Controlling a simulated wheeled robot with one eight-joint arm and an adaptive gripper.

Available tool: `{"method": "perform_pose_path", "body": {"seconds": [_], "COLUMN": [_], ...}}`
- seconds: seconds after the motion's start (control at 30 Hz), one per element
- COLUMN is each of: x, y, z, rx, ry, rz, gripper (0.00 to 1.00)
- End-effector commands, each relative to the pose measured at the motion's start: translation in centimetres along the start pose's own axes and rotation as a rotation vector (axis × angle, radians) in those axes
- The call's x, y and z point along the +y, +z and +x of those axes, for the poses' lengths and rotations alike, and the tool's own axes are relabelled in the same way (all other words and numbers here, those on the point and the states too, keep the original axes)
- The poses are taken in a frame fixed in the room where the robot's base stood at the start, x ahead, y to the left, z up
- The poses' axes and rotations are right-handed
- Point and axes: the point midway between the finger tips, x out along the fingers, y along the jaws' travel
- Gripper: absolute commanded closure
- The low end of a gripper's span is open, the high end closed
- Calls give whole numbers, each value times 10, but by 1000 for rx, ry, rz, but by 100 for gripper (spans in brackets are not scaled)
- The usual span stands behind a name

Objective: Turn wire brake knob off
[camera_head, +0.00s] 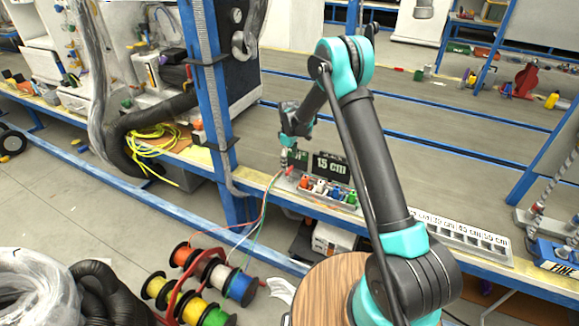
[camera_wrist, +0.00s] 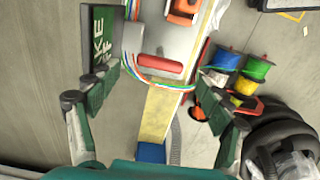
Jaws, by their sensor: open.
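The wire brake knob is a red bar-shaped handle (camera_wrist: 160,63) on a grey plate in the wrist view, lying across the picture. Coloured wires curve around its left end and below it. A green sign (camera_wrist: 102,38) with partly cut-off white letters, "KE" and "F" readable, stands to its left. My gripper (camera_wrist: 161,88) is open and empty, with one finger on each side of the knob's area and no visible contact. In the head view my gripper (camera_head: 288,145) hangs over the bench by the small sign; the knob there is too small to make out surely.
Coloured connectors (camera_head: 325,188) sit in a row beside the "15 cm" sign (camera_head: 330,166). A blue post (camera_head: 212,100) stands left of my gripper. Wire spools (camera_head: 205,285) stand on the floor in front, their wires running up to the bench. The bench top behind is mostly clear.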

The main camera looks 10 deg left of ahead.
Motion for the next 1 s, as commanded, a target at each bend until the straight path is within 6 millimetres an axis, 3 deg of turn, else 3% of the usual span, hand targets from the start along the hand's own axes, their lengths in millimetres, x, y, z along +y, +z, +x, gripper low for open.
{"method": "perform_pose_path", "body": {"seconds": [0.2, 0.4, 0.87, 1.0], "x": [0, 0, 0, -1], "y": [0, 0, 0, 11], "z": [-46, -74, -83, -92], "rx": [0, 0, 0, 6], "ry": [0, 0, 0, 6], "rz": [0, 0, 0, 28], "gripper": [21, 21, 21, 21]}}
